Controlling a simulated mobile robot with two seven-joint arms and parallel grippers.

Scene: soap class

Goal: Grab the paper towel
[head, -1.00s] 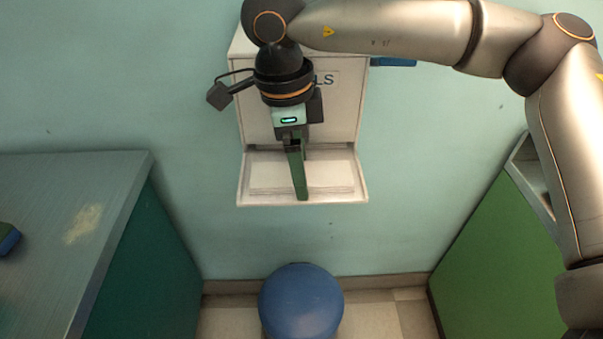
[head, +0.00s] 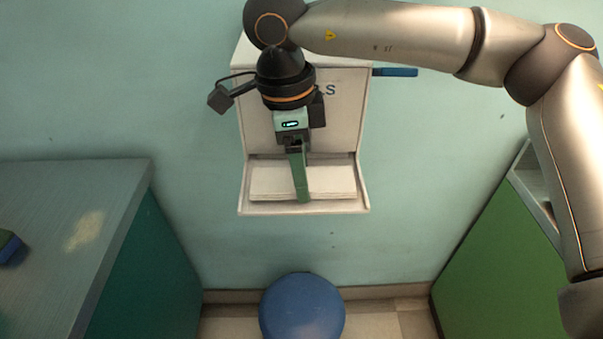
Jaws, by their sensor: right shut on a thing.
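The white towel dispenser (head: 345,115) hangs on the wall at the top middle of the head view, with partly hidden lettering on its front. A stack of white paper towels (head: 335,180) lies in its open bottom tray. My right gripper (head: 302,198) points down in front of the dispenser, its green finger over the front of the stack. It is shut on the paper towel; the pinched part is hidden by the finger. My left gripper is not in view.
A grey counter (head: 110,200) with a blue-green block (head: 8,246) stands at left. A green cabinet (head: 500,260) stands at right. A blue round stool or bin (head: 302,308) is on the floor below. A blue bar (head: 395,72) juts from behind the dispenser.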

